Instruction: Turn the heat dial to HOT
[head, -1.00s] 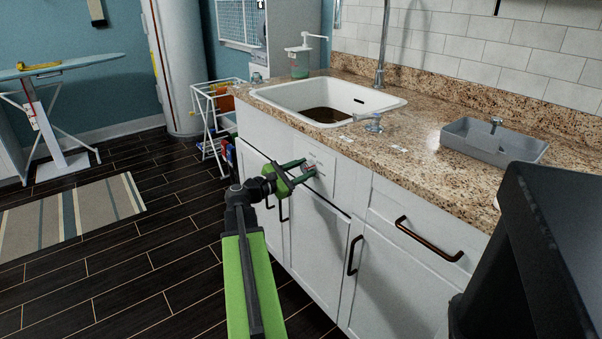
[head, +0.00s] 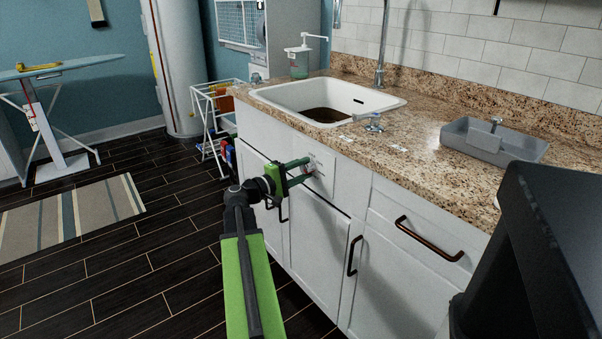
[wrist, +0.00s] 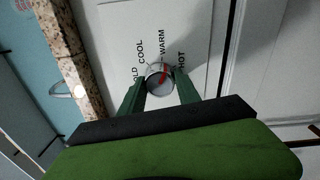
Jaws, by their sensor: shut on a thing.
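The heat dial (wrist: 159,78) is a small round grey knob with a red mark on a white plate (wrist: 120,30). The plate reads COLD, COOL, WARM and HOT in the wrist view. The red mark shows on the dial's upper part, on the WARM and HOT side; its exact setting I cannot tell. My gripper (wrist: 159,84) is shut on the dial, one green finger on each side. In the head view my gripper (head: 308,169) reaches the plate on the white cabinet front (head: 318,265), and its fingers mostly hide the dial.
The granite counter (head: 425,160) overhangs the cabinet above the dial, with a white sink (head: 270,97) and a grey tray (head: 480,150). Dark handles (head: 428,240) stick out from the cabinet. A dark bulky shape (head: 530,260) fills the lower right.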

